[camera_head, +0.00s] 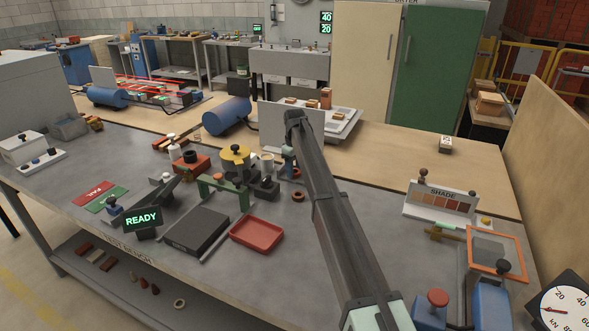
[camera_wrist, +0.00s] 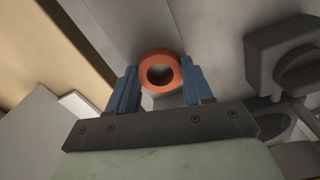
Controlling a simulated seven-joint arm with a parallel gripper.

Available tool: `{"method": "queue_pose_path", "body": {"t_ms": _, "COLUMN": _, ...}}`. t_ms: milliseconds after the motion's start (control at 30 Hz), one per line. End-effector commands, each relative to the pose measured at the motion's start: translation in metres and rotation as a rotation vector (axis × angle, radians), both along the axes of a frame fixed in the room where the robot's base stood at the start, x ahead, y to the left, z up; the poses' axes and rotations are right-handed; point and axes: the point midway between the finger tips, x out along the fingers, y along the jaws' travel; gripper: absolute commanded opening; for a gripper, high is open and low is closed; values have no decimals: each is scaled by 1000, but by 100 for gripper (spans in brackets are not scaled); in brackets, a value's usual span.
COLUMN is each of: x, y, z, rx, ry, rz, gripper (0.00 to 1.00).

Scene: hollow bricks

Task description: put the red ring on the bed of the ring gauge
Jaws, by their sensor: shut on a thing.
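The red ring (camera_wrist: 143,72) shows in the wrist view as an orange-red ring between the two blue fingers of my gripper (camera_wrist: 161,80). The fingers are shut on its sides, and its open hole faces the camera. In the head view my gripper (camera_head: 288,158) hangs over the middle of the bench, partly hidden by my arm. A grey fixture with a dark rounded part (camera_wrist: 285,62) stands to the right of the ring in the wrist view. I cannot tell for sure whether it is the ring gauge, nor pick out the gauge's bed.
A darker red ring (camera_head: 298,196) lies on the bench near my gripper. A yellow-topped fixture (camera_head: 235,155), a green bridge-shaped stand (camera_head: 222,190), a black slab (camera_head: 196,232) and a red tray (camera_head: 257,236) crowd the left. A pale upright panel (camera_head: 275,125) stands behind.

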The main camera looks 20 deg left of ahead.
Motion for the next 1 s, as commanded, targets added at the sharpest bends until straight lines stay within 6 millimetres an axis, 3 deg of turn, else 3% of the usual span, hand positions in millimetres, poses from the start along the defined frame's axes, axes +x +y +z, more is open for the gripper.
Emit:
{"method": "queue_pose_path", "body": {"t_ms": 333, "x": 0, "y": 0, "z": -2, "rx": 0, "ry": 0, "rz": 0, "gripper": 21}}
{"method": "queue_pose_path", "body": {"t_ms": 367, "x": 0, "y": 0, "z": -2, "rx": 0, "ry": 0, "rz": 0, "gripper": 51}}
{"method": "queue_pose_path", "body": {"t_ms": 600, "x": 0, "y": 0, "z": -2, "rx": 0, "ry": 0, "rz": 0, "gripper": 74}}
{"method": "queue_pose_path", "body": {"t_ms": 1000, "x": 1, "y": 0, "z": 6, "rx": 1, "ry": -1, "rz": 0, "gripper": 76}}
